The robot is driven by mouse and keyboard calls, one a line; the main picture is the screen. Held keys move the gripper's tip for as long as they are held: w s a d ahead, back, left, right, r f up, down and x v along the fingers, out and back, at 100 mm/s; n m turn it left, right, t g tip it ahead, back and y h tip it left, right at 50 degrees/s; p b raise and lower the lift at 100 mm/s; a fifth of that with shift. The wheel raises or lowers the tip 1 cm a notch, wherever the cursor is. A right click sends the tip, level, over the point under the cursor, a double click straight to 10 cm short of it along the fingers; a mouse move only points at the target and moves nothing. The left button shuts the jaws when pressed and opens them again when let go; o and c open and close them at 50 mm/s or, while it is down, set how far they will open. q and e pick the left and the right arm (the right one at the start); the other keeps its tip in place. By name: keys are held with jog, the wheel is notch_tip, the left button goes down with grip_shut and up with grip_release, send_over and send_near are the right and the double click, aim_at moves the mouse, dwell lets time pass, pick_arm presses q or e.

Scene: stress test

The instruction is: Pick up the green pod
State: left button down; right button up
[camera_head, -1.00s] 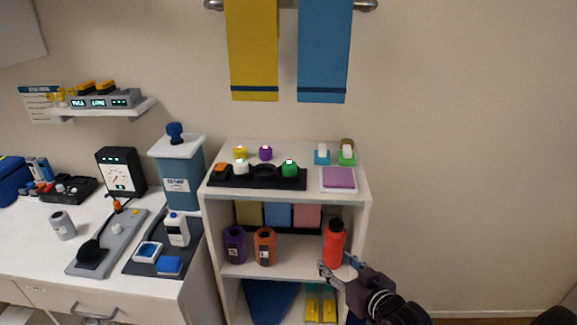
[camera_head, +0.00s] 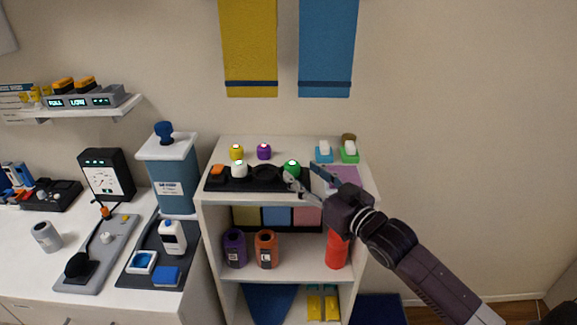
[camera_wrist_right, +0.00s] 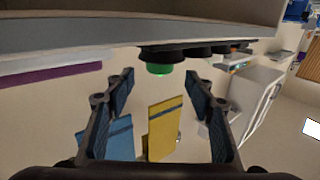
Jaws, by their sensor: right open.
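The green pod (camera_head: 291,164) sits at the right end of a black holder (camera_head: 215,182) on top of the white shelf unit. In the right wrist view, which looks upside down, the green pod (camera_wrist_right: 158,69) lies beyond and between the spread fingers, not touching them. My right gripper (camera_head: 303,176) is open and empty. In the head view its fingertips are just in front and to the right of the pod, one slightly overlapping its lower edge. My left gripper is not in view.
A white pod (camera_head: 239,171) shares the holder; yellow (camera_head: 236,152) and purple (camera_head: 264,151) pods stand behind it. A purple pad (camera_head: 346,175) is partly behind my gripper.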

aim_at(297, 169)
jog(key=shift+w+a+r+p, duration=0.2)
jog(key=shift+w+a+p, duration=0.15)
jog(key=shift+w+p, duration=0.2)
jog(key=x, duration=0.2)
jog(key=p+x, duration=0.1)
jog(key=shift+w+a+f, duration=0.1)
jog(key=shift+w+f, duration=0.05)
jog(key=shift+f, duration=0.15)
jog(key=shift+w+a, duration=0.1)
jog(key=shift+w, duration=0.1)
jog(key=shift+w+f, duration=0.1)
jog(key=c, duration=0.6)
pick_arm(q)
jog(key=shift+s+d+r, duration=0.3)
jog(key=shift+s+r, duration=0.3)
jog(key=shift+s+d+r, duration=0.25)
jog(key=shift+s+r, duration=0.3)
pick_arm(e)
jog(key=c, duration=0.6)
